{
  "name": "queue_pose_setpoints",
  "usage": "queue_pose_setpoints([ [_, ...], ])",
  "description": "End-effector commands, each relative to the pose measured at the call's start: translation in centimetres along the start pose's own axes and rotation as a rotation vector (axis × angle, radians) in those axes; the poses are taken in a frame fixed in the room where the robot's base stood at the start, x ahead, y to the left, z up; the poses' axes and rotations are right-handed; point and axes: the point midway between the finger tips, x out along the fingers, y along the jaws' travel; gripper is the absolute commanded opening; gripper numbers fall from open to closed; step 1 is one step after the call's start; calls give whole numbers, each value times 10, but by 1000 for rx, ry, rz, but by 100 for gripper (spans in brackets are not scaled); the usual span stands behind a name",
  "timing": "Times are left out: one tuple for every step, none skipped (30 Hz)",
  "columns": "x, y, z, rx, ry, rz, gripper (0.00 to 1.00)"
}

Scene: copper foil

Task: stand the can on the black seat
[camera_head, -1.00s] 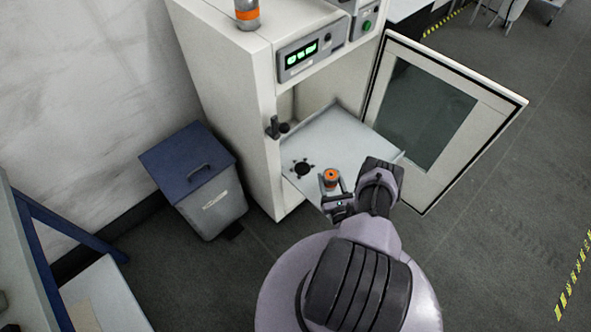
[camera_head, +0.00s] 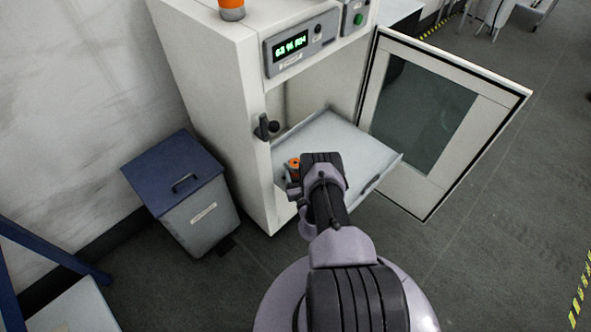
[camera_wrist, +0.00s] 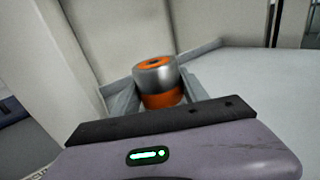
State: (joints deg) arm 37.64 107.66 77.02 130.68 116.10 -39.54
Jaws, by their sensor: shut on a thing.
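The can (camera_wrist: 156,76) is silver with an orange top ring and a wide orange band. My gripper (camera_wrist: 157,98) is shut on it, one finger on each side. The can looks about upright. In the head view only the can's orange top (camera_head: 294,163) shows beside my wrist, over the left part of the pale pull-out tray (camera_head: 335,138). I cannot tell whether its base touches anything. The black seat is hidden now behind the can and my arm; the earlier view has it on the tray's left part.
The tray sticks out of a white cabinet (camera_head: 215,110), whose glazed door (camera_head: 440,120) stands open at the right. A dark knob (camera_head: 266,128) is on the cabinet's front edge. A blue-lidded bin (camera_head: 180,185) stands at the left. The tray's right part is clear.

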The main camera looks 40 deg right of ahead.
Motion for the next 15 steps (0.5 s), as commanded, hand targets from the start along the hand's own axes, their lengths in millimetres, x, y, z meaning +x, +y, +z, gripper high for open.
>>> queue_pose_setpoints([
  [0, 0, -1, 0, 0, 0, 1],
  [0, 0, -2, 0, 0, 0, 1],
  [0, 0, -2, 0, 0, 0, 56],
  [0, 0, -2, 0, 0, 0, 62],
  [0, 0, -2, 0, 0, 0, 68],
  [0, 0, -2, 0, 0, 0, 74],
  [0, 0, -2, 0, 0, 0, 74],
  [0, 0, -2, 0, 0, 0, 74],
  [0, 0, -2, 0, 0, 0, 74],
  [0, 0, -2, 0, 0, 0, 74],
  [0, 0, -2, 0, 0, 0, 74],
  [0, 0, -2, 0, 0, 0, 74],
  [0, 0, -2, 0, 0, 0, 74],
  [0, 0, -2, 0, 0, 0, 74],
  [0, 0, -1, 0, 0, 0, 74],
])
